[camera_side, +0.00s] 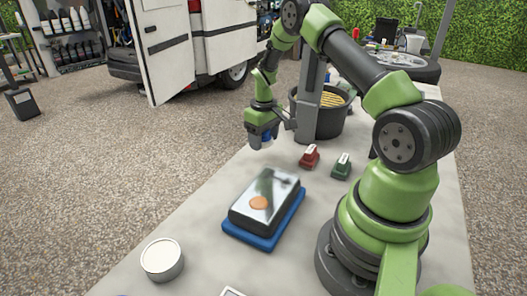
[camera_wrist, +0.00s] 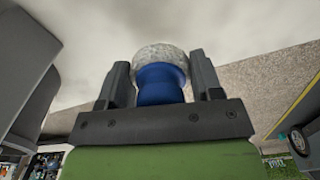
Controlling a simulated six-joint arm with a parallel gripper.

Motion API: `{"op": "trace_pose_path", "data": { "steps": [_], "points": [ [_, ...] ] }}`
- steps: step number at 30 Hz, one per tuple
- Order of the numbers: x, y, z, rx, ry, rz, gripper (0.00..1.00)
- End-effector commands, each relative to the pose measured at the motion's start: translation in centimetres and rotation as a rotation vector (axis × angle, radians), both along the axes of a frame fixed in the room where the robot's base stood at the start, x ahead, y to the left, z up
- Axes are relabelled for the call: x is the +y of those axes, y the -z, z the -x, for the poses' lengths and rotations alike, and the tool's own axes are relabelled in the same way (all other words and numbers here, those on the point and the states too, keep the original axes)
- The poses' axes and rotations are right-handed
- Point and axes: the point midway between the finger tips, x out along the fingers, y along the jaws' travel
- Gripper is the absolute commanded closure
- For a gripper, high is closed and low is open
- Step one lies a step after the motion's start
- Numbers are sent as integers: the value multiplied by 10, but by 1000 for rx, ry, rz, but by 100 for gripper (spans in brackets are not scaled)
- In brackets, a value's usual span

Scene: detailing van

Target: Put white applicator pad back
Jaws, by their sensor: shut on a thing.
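My gripper (camera_side: 262,140) hangs over the left edge of the table, above its surface, in the side view. In the wrist view my gripper (camera_wrist: 160,80) is shut on an applicator with a blue grip (camera_wrist: 160,84) and a whitish-grey, speckled, rounded pad (camera_wrist: 160,54). The blue grip sits between the two dark fingers and the pad faces away from the palm. In the side view only a little blue (camera_side: 266,143) of it shows between the fingers; its pad is not clear there.
A glossy dark panel with an orange spot (camera_side: 259,202) lies on a blue base (camera_side: 248,239). A red block (camera_side: 310,155) and a green block (camera_side: 341,164) stand behind it. A white round tin (camera_side: 162,259) is at front left. A black bucket (camera_side: 334,116) stands behind.

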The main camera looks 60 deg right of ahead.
Motion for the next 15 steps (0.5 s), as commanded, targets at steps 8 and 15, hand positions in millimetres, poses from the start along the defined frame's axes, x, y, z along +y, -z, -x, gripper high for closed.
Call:
{"op": "trace_pose_path", "data": {
  "steps": [8,15],
  "points": [
    [1,39,0,2,1,-1,93],
    [0,43,0,-1,0,0,93]
  ]
}}
